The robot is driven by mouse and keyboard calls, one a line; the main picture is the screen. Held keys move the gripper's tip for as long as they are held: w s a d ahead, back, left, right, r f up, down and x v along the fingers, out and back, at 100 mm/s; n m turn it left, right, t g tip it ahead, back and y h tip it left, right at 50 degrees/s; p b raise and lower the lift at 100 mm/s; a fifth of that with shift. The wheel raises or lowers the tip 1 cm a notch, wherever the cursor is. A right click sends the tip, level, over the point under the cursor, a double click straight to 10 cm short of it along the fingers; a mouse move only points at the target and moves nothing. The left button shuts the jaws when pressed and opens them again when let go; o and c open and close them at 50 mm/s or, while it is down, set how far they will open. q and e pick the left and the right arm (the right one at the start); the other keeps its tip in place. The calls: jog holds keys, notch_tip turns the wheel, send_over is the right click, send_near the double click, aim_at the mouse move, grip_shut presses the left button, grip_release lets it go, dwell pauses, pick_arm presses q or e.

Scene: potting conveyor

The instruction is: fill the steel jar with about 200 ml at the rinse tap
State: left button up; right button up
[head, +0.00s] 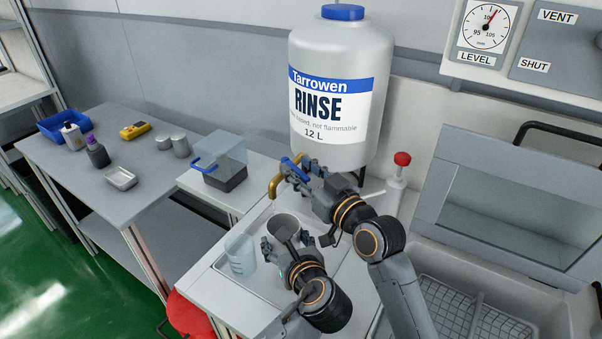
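The rinse tank (345,148) is white with a blue cap and a RINSE label. Its brass tap (274,188) points down, with a blue lever (297,172) on it. A faint thin line below the spout looks like liquid falling. The steel jar (284,221) stands upright below the spout, its mouth dark; its fill level cannot be read. My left gripper (287,243) is at the jar's near side, its fingers apart on either side and apparently closed on the wall. My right gripper (300,173) is at the tap lever; its fingertips overlap the lever, so its grip is unclear.
A clear graduated beaker (240,257) stands left of the jar. A clear box (220,163) with a blue handle is behind it. A red-topped bottle (398,170) stands right of the tank. A sink with a wire rack (468,310) lies right. The left table (120,208) has free room.

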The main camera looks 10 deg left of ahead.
aim_at(303, 172)
notch_tip(303, 172, up, 9)
dwell(0.3)
jog(key=c, duration=0.3)
jog(key=shift+w+d+f, duration=0.1)
jog(key=shift+d+f, duration=0.1)
jog(key=shift+f, duration=0.15)
jog(key=c, duration=0.4)
jog(key=d+f+m+g, duration=0.1)
jog(key=d+f+m, duration=0.2)
jog(key=d+f+m+g, duration=0.1)
jog(key=d+f+m, duration=0.2)
jog(key=m, duration=0.1)
jog(key=shift+d+f+y, duration=0.3)
jog(key=shift+f+y, duration=0.05)
jog(key=shift+y, duration=0.05)
grip_shut()
jog(key=s+d+f+m+g+y, duration=0.2)
jog(key=d+f+m, duration=0.1)
jog(key=d+m, duration=0.55)
jog(key=w+a, duration=0.1)
jog(key=a, duration=1)
jog(key=shift+w+a, duration=0.15)
jog(key=shift+w, duration=0.2)
